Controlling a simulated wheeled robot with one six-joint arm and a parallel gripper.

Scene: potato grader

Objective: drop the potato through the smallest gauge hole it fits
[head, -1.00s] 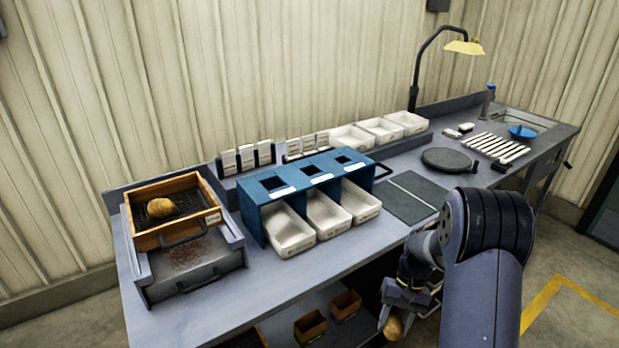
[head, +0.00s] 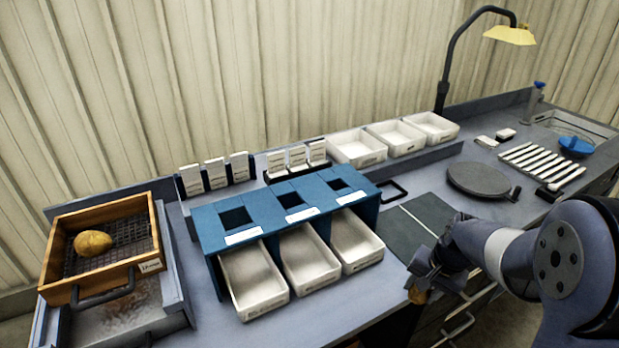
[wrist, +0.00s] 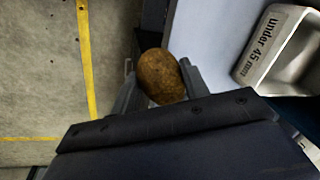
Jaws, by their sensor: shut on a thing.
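My gripper (wrist: 160,90) is shut on a brown potato (wrist: 160,73), which shows between the two fingers in the wrist view. In the head view the held potato (head: 419,295) is partly hidden by my gripper (head: 428,285), near the bench's front edge, right of the gauge. The blue gauge stand (head: 210,228) has three square holes in its top: left hole (head: 236,217), middle hole (head: 291,199) and right hole (head: 341,184). White labels sit before the holes, too small to read. White trays stand under them; the wrist view shows one tray (wrist: 244,68) marked "under 45 mm".
A wooden box (head: 60,280) with a mesh floor holds another potato (head: 93,243) at the left. White bins (head: 358,160) line the back. A dark mat (head: 398,238), a round grey plate (head: 478,180) and a lamp (head: 510,35) are to the right.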

